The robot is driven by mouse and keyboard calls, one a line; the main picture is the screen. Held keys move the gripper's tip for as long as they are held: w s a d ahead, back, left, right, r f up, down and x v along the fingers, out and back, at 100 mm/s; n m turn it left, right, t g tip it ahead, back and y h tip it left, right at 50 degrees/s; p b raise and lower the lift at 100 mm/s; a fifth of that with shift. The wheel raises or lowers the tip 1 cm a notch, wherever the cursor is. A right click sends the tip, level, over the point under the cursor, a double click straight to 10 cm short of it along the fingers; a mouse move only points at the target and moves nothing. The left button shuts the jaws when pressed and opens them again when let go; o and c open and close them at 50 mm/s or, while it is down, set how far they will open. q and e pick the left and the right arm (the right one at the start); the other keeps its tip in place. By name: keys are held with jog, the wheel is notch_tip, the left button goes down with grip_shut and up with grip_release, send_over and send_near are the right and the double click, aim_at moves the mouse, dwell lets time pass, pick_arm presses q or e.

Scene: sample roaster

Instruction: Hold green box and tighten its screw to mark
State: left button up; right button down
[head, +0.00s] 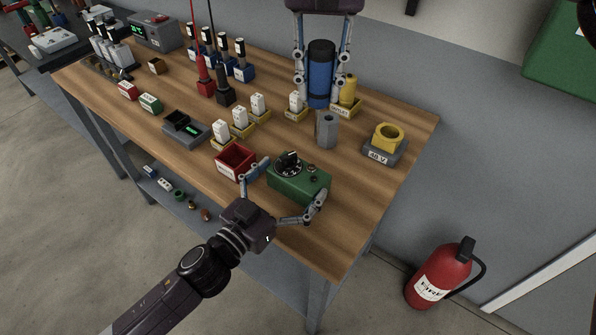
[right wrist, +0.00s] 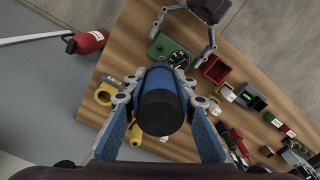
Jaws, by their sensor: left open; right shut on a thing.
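The green box (head: 297,187) lies on the wooden bench near its front edge. On its top are a dark dial with pale marks and a black knob (head: 289,159); the screw's exact setting is too small to read. My left gripper (head: 290,181) is open, its fingers on either side of the box; I cannot tell whether they touch it. My right gripper (head: 321,90) is shut on a blue cylinder with black ends (head: 320,72), held upright above the back of the bench. The right wrist view shows the cylinder (right wrist: 162,100) and the green box (right wrist: 171,50).
A grey hexagonal post (head: 327,132) stands just below the blue cylinder. A red open bin (head: 235,162) is left of the green box. A yellow ring on a grey base (head: 386,142) is at right. Several white-topped blocks, a scale (head: 186,130) and probes crowd the left.

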pick_arm(q)
jog(key=shift+x, duration=0.9)
jog(key=c, duration=1.2)
jog(key=o, duration=1.2)
jog(key=shift+r+p, duration=0.3)
jog(key=shift+p, duration=0.1)
jog(key=shift+c, duration=0.3)
jog(key=c, duration=1)
